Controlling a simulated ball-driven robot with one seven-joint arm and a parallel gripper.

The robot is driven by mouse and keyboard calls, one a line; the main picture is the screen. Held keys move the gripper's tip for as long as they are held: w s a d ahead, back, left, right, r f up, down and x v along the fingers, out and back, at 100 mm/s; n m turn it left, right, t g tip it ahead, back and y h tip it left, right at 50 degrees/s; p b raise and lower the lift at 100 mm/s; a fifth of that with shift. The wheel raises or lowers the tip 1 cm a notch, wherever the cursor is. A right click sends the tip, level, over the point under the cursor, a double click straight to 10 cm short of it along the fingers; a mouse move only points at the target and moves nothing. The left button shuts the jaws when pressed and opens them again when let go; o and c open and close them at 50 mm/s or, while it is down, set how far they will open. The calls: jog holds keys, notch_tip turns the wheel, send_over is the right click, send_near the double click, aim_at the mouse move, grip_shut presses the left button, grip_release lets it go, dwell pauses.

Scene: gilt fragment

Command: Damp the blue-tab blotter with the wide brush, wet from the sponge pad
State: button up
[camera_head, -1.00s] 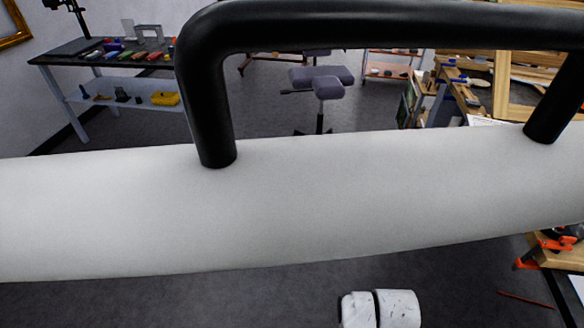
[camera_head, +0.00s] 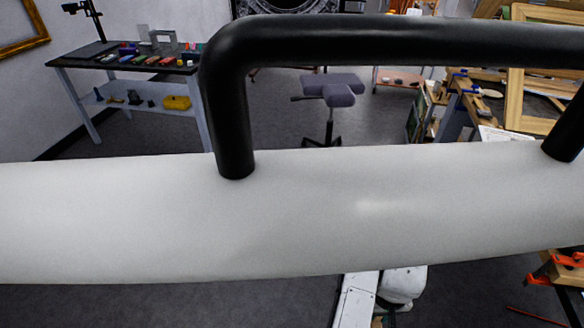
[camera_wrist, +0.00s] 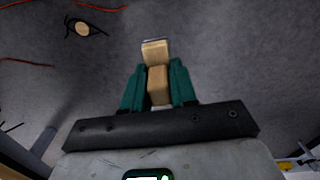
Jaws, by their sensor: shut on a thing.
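In the wrist view my gripper (camera_wrist: 159,70) has two teal fingers closed on a pale wooden piece. This looks like the wide brush (camera_wrist: 157,85), with a broader wooden block and a thin light edge at its far end. The bristles cannot be made out. The held brush is in the air over grey floor and touches nothing visible. The head view does not show my gripper; a white body part of mine blocks the middle. I cannot make out the blue-tab blotter or the sponge pad in either view.
A dark-topped bench (camera_head: 75,60) with small coloured items stands at the back left, with a yellow object (camera_head: 176,103) on its lower shelf. A purple-grey stool (camera_head: 332,90) stands mid-room. Wooden frames (camera_head: 515,100) and orange clamps (camera_head: 562,268) are at the right. Red cords (camera_wrist: 95,7) lie on the floor.

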jog(key=shift+f+b, duration=1.75)
jog(key=shift+b, duration=0.05)
